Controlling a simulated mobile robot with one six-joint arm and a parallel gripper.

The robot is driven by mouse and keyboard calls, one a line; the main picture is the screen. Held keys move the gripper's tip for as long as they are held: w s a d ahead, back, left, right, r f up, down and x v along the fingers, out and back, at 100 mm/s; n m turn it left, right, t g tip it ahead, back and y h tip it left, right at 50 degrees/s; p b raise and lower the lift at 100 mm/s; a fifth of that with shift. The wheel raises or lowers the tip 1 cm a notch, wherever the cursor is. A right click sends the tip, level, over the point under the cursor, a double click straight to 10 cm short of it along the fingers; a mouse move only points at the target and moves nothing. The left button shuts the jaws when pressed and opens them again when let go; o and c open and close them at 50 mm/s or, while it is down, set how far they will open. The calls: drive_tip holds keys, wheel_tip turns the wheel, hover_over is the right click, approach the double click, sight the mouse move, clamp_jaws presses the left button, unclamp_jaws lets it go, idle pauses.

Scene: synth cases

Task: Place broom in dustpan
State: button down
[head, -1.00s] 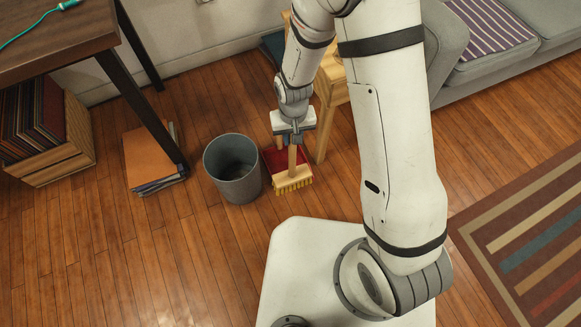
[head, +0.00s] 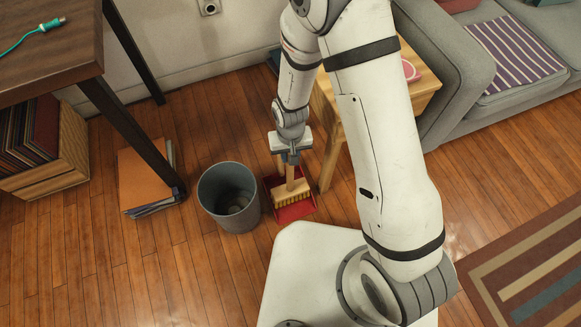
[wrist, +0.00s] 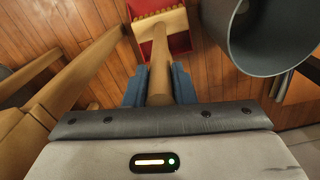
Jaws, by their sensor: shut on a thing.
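My gripper (head: 290,157) points down and is shut on the wooden handle of the broom (head: 290,189). In the wrist view, the blue-grey fingers of my gripper (wrist: 158,86) press on both sides of the handle of the broom (wrist: 159,62). The broom's head with yellow bristles is at the lower end, over the red dustpan (head: 297,212). The dustpan lies on the floor and shows in front of and beside the bristles; it also shows in the wrist view (wrist: 181,43). I cannot tell whether the bristles touch it.
A grey bin (head: 229,197) stands close to the left of the dustpan. A wooden side table (head: 326,140) stands close to the right. A dark desk (head: 60,60), a stack of folders (head: 146,180) and a grey sofa (head: 460,60) are farther off. The floor at lower left is clear.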

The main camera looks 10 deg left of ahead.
wheel_tip(320, 180, down, 5)
drive_tip(key=shift+w+d+r+b, duration=0.1)
drive_tip(key=shift+b, duration=0.7)
drive_tip(key=c, duration=1.2)
unclamp_jaws()
wheel_tip(320, 180, up, 12)
drive_tip(key=p, duration=0.5)
